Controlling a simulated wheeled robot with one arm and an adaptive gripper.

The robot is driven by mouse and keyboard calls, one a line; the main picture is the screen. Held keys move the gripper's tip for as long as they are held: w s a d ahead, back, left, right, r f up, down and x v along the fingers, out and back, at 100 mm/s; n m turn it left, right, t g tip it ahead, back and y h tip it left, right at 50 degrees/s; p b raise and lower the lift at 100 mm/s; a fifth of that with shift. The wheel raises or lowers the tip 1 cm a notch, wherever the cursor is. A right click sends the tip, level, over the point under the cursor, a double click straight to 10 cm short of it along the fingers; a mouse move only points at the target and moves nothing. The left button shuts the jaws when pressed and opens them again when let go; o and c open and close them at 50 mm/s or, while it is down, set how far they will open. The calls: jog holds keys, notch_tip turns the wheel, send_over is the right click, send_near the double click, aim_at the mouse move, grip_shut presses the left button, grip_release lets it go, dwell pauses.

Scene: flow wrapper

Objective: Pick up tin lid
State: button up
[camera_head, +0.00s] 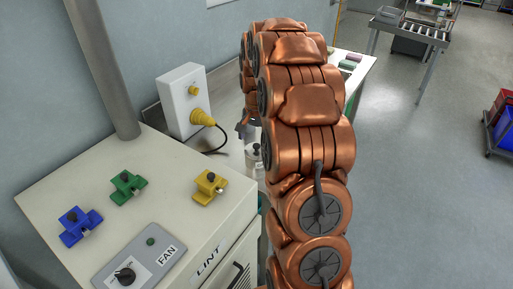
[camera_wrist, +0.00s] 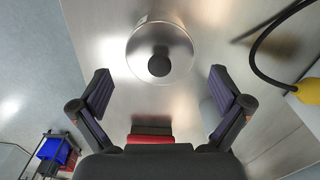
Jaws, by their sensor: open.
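The tin lid (camera_wrist: 180,45) is a round, shiny metal disc with a black knob (camera_wrist: 158,66) in its middle. In the wrist view it is at the top centre, above a metal surface. In the head view a small metal tin with a dark knob on top (camera_head: 254,157) stands just left of my arm, partly hidden by it. My gripper (camera_wrist: 160,75) is open and empty. Its two dark fingers are spread to the left and right of the lid, apart from it. In the head view my arm hides most of the gripper.
A white box with a yellow plug (camera_head: 202,117) and black cable stands left of the tin; the plug (camera_wrist: 308,91) and cable also show at right in the wrist view. A cream cabinet (camera_head: 150,160) with coloured clamps is nearer. Open floor (camera_head: 425,180) lies right.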

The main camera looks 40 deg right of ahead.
jog(key=shift+f, duration=1.25)
jog(key=c, duration=1.1)
jog(key=shift+s, duration=0.1)
jog(key=c, duration=0.3)
jog(key=shift+a+f, duration=0.1)
jog(key=shift+f, duration=0.05)
jog(key=shift+c, duration=0.7)
